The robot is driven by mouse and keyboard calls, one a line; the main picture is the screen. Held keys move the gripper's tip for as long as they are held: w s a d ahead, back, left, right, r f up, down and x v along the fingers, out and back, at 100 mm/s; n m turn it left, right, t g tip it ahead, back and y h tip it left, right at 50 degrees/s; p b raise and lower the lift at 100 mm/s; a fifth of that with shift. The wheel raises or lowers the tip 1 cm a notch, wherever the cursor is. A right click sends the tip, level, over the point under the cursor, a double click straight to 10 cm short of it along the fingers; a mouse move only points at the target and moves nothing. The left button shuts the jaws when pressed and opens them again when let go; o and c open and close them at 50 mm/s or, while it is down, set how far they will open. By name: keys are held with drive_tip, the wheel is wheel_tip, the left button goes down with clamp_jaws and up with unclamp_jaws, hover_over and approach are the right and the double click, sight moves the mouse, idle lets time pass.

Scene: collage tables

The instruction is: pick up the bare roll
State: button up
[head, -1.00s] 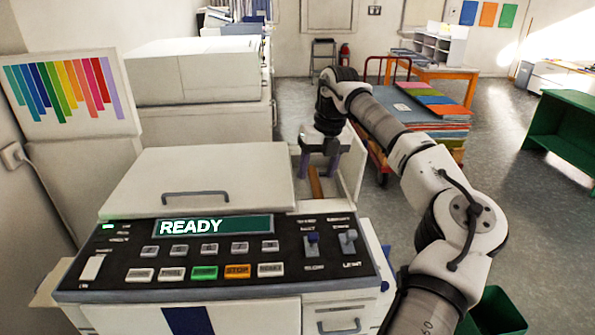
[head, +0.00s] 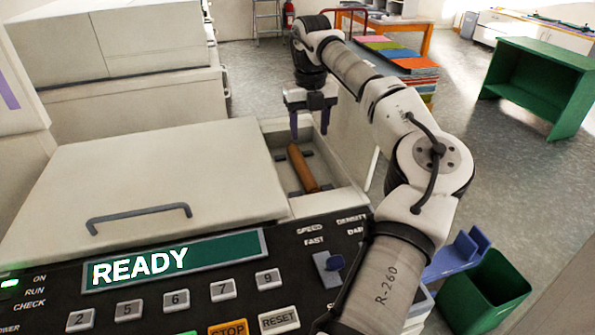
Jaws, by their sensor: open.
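The bare roll (head: 303,169) is a brown cylinder lying lengthwise in an open bay (head: 331,205) at the right side of the printing machine. Dark supports show beside it in the bay. My gripper (head: 309,122) is open and empty, its two purple-grey fingers pointing down. It hangs above the far end of the roll, and the roll is not between the fingers. The gap between fingertips and roll is hard to judge from this view.
The machine's closed lid (head: 150,180) and button panel with a READY display (head: 177,260) lie left of the bay. A green bin (head: 487,292) stands on the floor at right. A green bench (head: 540,85) and a cart of coloured sheets (head: 400,62) are farther back.

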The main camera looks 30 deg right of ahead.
drive_tip(key=p, duration=0.2)
hover_over(306, 171)
drive_tip(key=f, duration=0.7)
drive_tip(key=shift+w+d+f, duration=0.15)
drive_tip(key=shift+d+f, duration=0.2)
drive_tip(key=shift+d, duration=0.05)
drive_tip(key=f, duration=0.1)
drive_tip(key=f+p, duration=0.1)
drive_tip(key=f, duration=0.2)
drive_tip(key=shift+s+a+p, duration=0.25)
drive_tip(key=shift+a+p, duration=0.05)
drive_tip(key=shift+a, duration=0.1)
drive_tip(key=shift+f, duration=0.65)
drive_tip(key=c, duration=1.1)
